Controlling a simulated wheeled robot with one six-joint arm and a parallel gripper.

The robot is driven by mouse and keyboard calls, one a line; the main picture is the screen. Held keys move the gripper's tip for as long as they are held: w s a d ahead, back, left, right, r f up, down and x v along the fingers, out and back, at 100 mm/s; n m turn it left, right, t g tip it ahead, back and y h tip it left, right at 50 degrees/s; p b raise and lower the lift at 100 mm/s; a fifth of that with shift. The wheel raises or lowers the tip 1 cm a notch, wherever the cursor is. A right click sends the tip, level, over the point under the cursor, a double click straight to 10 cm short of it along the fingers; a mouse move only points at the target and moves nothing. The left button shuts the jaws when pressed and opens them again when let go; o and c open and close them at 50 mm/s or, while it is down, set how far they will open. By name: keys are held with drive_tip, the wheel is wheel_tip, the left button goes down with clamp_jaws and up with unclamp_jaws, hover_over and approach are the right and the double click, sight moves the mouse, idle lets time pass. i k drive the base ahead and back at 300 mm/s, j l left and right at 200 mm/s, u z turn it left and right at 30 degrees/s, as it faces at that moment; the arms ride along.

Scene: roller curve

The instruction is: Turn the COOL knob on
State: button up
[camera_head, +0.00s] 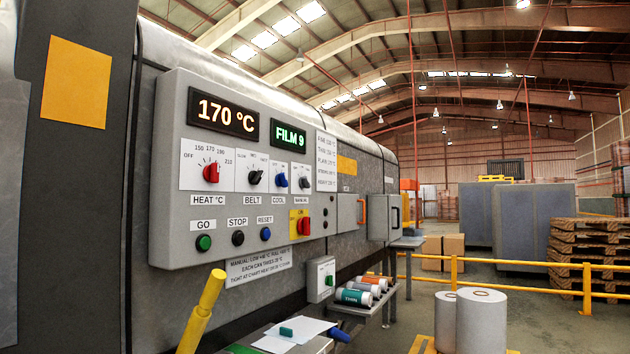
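The blue COOL knob (281,180) is on the grey control panel (172,205) in the head view, just above its COOL label. Its pointer looks roughly upright, but the marks around it are too small to read. The black BELT knob (255,177) is to its left and another dark knob (304,182) is close to its right. The red HEAT knob (210,172) is farther left. My gripper does not show in this view.
Green, black and blue buttons (237,238) and a red switch on yellow (303,225) sit lower on the panel. A yellow bar (204,310) rises in front, below the panel. Labelled cylinders (357,296) lie on a shelf at right. White rolls (480,320) stand farther right.

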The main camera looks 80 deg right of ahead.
sight(281, 179)
drive_tip(key=z, duration=1.7)
drive_tip(key=i+j+z, duration=0.15)
drive_tip(key=z, duration=0.15)
drive_tip(key=i+j+z, duration=0.1)
drive_tip(key=z, duration=0.2)
drive_tip(key=k+j+z, duration=0.2)
drive_tip(key=k, duration=0.15)
